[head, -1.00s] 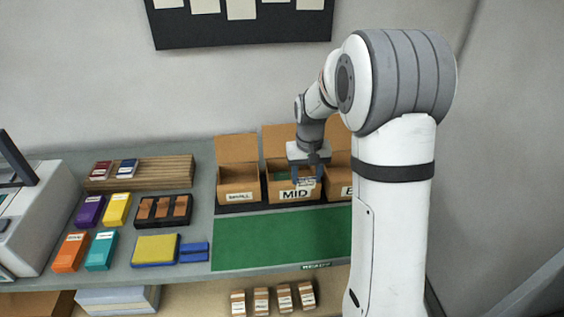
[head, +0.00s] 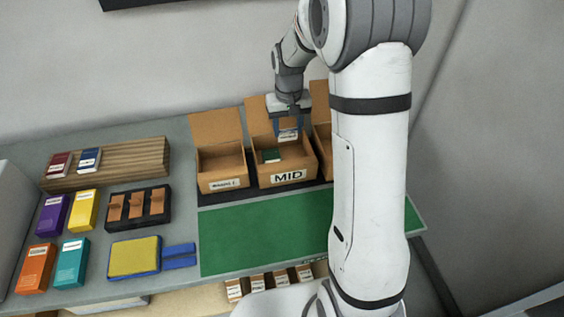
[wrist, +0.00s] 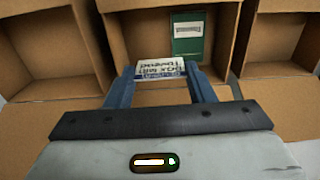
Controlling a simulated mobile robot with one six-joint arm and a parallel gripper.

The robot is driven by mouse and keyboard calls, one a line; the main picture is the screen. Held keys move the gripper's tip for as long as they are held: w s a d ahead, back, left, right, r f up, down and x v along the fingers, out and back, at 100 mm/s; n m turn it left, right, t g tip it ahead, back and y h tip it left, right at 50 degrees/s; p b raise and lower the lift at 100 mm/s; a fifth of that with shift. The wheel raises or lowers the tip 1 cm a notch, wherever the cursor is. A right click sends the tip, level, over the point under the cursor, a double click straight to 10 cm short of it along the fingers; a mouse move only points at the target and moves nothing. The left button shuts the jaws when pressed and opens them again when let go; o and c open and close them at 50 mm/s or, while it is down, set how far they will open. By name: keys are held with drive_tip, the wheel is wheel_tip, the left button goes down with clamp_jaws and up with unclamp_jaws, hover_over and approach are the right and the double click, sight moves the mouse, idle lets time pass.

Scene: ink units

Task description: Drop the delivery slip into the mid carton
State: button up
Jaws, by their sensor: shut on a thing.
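The mid carton (head: 289,177) is an open brown box with a "MID" label, standing in the middle of a row of three cartons. A green box (head: 271,155) lies inside it; it also shows in the wrist view (wrist: 188,35). My gripper (head: 288,128) is over the mid carton's opening, near its raised back flap. Its blue fingers are shut on the delivery slip (wrist: 160,70), a white printed piece with a blue band. The slip also shows small in the head view (head: 288,135). The slip appears apart from the green box.
The left carton (head: 222,182) stands open beside the mid one; the right carton (head: 323,148) is partly hidden by my arm. A green mat (head: 265,232) lies clear in front. Coloured boxes, a stamp rack (head: 139,207) and a yellow pad (head: 134,256) are on the left.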

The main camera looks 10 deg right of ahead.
drive_tip(key=shift+f+b, duration=0.65)
drive_tip(key=shift+f, duration=0.75)
drive_tip(key=o, duration=1)
drive_tip(key=shift+r, duration=0.1)
wheel_tip(320, 180, up, 7)
drive_tip(key=shift+f+b, duration=0.1)
drive_tip(key=shift+b, duration=0.2)
drive_tip(key=shift+r, duration=0.45)
